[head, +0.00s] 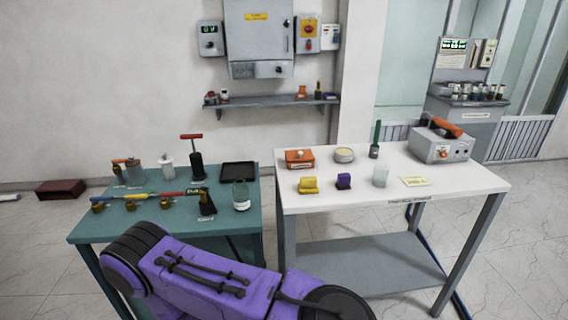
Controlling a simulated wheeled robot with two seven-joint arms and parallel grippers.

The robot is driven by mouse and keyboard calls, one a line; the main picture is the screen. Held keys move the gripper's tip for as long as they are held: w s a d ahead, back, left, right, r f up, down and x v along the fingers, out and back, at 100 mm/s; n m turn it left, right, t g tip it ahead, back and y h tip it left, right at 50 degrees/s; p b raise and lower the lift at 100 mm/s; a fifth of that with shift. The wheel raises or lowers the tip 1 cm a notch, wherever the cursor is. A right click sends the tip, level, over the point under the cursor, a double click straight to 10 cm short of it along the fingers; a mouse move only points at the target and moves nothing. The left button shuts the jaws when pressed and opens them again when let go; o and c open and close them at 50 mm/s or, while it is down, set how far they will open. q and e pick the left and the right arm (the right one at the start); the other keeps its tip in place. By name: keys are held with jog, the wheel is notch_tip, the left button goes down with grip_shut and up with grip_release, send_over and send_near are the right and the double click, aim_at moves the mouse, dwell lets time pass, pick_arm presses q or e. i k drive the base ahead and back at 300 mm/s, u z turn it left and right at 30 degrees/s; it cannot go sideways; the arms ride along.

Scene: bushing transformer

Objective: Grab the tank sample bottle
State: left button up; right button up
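A clear glass bottle (240,195) with a pale label stands upright at the right front corner of the green table. It looks like the sample bottle, but its label is too small to read. A clear jar (135,173) and a whitish bottle (167,167) stand further back on the same table. Several small dark bottles (478,92) stand in a row on the grey cabinet at the back right. Neither gripper is in view. A purple link of my own arm crosses the bottom middle of the picture, in front of the green table.
The green table (98,226) also holds a red-handled pump (196,158), a black tray (239,171) and a row of coloured tools. A narrow gap separates the tables.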

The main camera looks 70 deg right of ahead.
aim_at(240, 191)
jog(key=k, duration=0.25)
jog(key=z, duration=1)
